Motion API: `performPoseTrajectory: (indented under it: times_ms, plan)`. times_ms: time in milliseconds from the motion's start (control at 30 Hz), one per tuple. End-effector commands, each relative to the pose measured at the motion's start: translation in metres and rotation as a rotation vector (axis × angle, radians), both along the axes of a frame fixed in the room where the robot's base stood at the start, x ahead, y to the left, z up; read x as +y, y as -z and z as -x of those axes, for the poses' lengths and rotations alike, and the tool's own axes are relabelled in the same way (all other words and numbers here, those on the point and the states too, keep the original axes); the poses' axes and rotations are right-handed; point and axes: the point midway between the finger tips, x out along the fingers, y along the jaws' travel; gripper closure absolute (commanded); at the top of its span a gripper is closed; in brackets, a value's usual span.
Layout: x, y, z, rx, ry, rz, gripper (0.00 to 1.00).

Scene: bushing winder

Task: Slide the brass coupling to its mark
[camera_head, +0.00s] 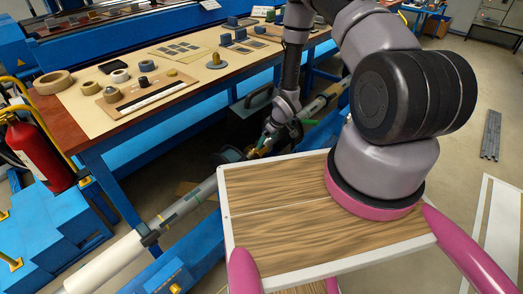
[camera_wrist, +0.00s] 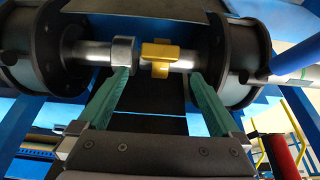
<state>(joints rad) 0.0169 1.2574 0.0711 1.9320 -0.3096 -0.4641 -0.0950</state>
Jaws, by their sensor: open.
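The brass coupling (camera_wrist: 158,51) is a yellow piece with a raised tab, on a bright metal shaft (camera_wrist: 183,66) between two dark flanges in the wrist view. It shows small in the head view (camera_head: 263,147). My gripper (camera_wrist: 160,77) is open, its green fingers pointing at the shaft. The coupling lies between the lines of the two fingers, just beyond the tips, nearer the middle than either finger. I cannot tell whether a finger touches anything. A silver collar (camera_wrist: 123,50) sits on the shaft left of the coupling. I cannot make out the mark.
The dark left flange (camera_wrist: 50,55) and right flange (camera_wrist: 225,55) flank the shaft closely. In the head view, a workbench (camera_head: 65,113) with rings and small parts stands behind the long pipe (camera_head: 180,208). A red extinguisher (camera_head: 32,153) stands at left.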

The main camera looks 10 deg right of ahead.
Motion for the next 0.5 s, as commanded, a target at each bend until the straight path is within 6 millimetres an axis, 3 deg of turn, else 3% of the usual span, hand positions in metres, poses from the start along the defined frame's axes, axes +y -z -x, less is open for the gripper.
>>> performPoseTrajectory:
  times_ms: [300, 500]
  plan:
    - [0.014, 0.057, -0.017, 0.002, 0.0, 0.0, 0.0]
    - [0.018, 0.076, -0.025, 0.001, 0.001, 0.0, 0.0]
